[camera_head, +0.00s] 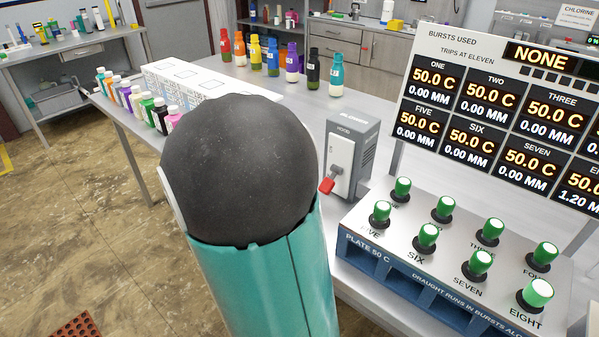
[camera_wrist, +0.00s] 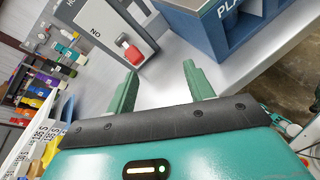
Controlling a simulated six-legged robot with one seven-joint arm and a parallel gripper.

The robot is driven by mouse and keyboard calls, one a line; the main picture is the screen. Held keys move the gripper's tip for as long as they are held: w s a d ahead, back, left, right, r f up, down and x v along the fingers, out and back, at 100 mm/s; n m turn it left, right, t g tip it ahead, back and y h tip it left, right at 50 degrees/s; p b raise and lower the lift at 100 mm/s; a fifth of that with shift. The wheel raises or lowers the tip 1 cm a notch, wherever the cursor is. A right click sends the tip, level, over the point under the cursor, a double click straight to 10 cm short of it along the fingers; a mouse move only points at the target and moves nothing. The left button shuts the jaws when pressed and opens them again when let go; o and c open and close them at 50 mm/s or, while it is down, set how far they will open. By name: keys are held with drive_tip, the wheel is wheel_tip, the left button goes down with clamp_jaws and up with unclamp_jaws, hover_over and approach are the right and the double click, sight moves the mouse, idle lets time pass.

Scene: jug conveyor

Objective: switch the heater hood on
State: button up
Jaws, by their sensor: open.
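The hood box (camera_head: 352,150) is a grey upright box on the bench, lettered HOOD on its face and with BLOWER, partly legible, on top. A red-tipped lever (camera_head: 327,186) sticks out low on its front. In the wrist view the box (camera_wrist: 97,28) appears tilted, with the red lever tip (camera_wrist: 134,54) on a pale plate beside letters that read NO or ON upside down. My gripper (camera_wrist: 160,68) is open and empty, its two green fingers pointing toward the box, the left one just below the lever. Contact cannot be told. My arm hides the gripper in the head view.
Right of the box stands a plate unit (camera_head: 440,235) with several green-capped knobs and blue slots. Behind it a display board (camera_head: 500,110) reads NONE and 50.0 C. Several coloured bottles (camera_head: 272,57) and a white box (camera_head: 185,80) stand on the bench at the back.

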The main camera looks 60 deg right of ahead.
drive_tip(key=d+f+n+t+h, duration=0.1)
drive_tip(key=d+n, duration=0.1)
drive_tip(key=w+d+f+n+h, duration=0.1)
drive_tip(key=d+f+n, duration=0.1)
drive_tip(key=n, duration=0.1)
drive_tip(key=w+d+f+n+t+h, duration=0.1)
drive_tip(key=d+n+h, duration=0.1)
drive_tip(key=d, duration=0.1)
drive_tip(key=shift+f+t, duration=0.2)
drive_tip(key=shift+t, duration=0.1)
drive_tip(key=d, duration=0.4)
drive_tip(key=s+d, duration=0.1)
drive_tip(key=d, duration=0.4)
drive_tip(key=s+d, duration=0.1)
drive_tip(key=d, duration=0.3)
drive_tip(key=shift+d, duration=0.25)
clamp_jaws()
